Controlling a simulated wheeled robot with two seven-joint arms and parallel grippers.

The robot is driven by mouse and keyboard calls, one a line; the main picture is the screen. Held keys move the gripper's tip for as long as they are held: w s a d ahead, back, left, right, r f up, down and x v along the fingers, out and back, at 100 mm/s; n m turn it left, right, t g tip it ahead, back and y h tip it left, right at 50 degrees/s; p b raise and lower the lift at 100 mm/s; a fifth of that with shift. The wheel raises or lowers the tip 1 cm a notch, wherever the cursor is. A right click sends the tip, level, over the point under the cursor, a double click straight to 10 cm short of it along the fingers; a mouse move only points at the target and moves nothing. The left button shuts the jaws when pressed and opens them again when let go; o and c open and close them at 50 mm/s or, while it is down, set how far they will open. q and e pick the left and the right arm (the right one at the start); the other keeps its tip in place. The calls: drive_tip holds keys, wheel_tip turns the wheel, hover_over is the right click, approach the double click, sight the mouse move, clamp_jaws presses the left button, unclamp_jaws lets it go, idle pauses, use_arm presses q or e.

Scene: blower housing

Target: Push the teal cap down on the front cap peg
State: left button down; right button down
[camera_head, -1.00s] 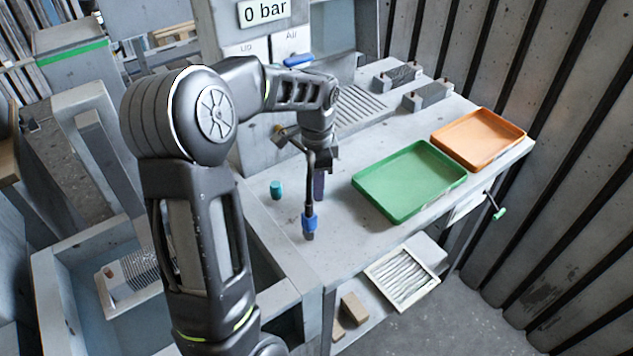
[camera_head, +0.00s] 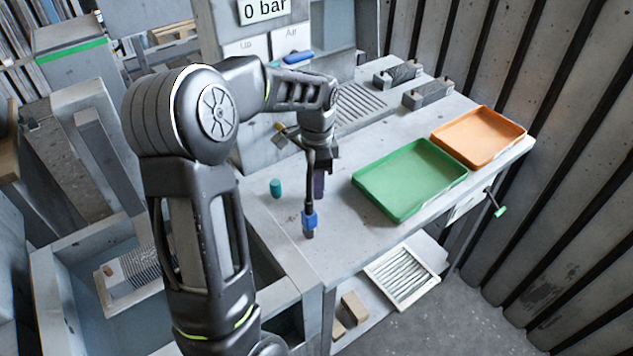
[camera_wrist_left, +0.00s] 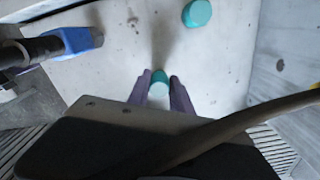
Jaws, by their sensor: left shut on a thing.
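My left gripper (camera_head: 319,186) points down over the bench, its purple fingers partly behind a dark rod in the head view. In the left wrist view its fingers (camera_wrist_left: 159,78) are closed around a small teal cap (camera_wrist_left: 159,75), with a pale part just below it. That cap is hidden in the head view. A second teal piece (camera_head: 276,188) stands on the bench to the left of the gripper, apart from it, and also shows in the left wrist view (camera_wrist_left: 197,13). I cannot make out the front cap peg under the held cap. My right gripper is not in view.
A green tray (camera_head: 408,212) and an orange tray (camera_head: 519,133) lie to the right. The bench (camera_head: 335,250) is clear in front, and its front edge is near.

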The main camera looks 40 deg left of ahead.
use_arm(q)
drive_tip(key=c, duration=1.1)
unclamp_jaws()
drive_tip(key=shift+r, duration=0.15)
wheel_tip(320, 180, up, 8)
drive_tip(key=shift+f+b, duration=0.2)
drive_tip(key=shift+b, duration=0.2)
